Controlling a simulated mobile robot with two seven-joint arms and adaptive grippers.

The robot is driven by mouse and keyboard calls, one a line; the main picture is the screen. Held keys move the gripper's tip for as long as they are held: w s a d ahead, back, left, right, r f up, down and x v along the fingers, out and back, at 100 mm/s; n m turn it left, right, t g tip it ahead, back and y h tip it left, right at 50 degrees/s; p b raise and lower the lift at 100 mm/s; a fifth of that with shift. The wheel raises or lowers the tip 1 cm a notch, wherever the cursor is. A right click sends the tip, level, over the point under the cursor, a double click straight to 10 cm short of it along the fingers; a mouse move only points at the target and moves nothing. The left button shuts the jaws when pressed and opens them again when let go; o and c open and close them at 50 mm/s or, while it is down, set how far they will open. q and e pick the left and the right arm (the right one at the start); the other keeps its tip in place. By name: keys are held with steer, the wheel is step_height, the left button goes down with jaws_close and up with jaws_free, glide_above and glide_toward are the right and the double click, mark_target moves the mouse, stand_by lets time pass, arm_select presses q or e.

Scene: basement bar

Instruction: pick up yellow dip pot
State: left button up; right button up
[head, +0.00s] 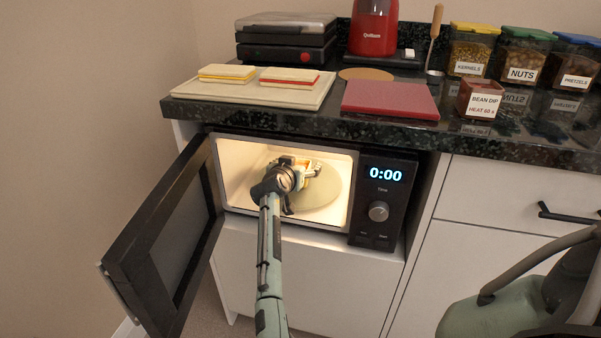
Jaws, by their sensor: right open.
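The microwave (357,200) stands open under the counter, lit inside. My right gripper (300,171) reaches into it over the pale round turntable (325,193). It is open. A small yellow-orange and white thing, which looks like the yellow dip pot (303,164), shows in pieces at the fingers. The gripper hides most of it, so I cannot tell whether the fingers touch it or stand around it. My left gripper is not in view.
The microwave door (165,240) is swung open to the left. On the counter stand a red bean dip pot (480,98), a red board (390,99), a pale board with two sandwiches (250,93), a black grill (285,40) and several labelled jars (527,55).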

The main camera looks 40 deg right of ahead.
steer(key=shift+a, duration=0.1)
steer(key=shift+c, duration=0.4)
steer(key=c, duration=1.3)
steer(key=shift+r, duration=0.1)
steer(key=shift+c, duration=0.2)
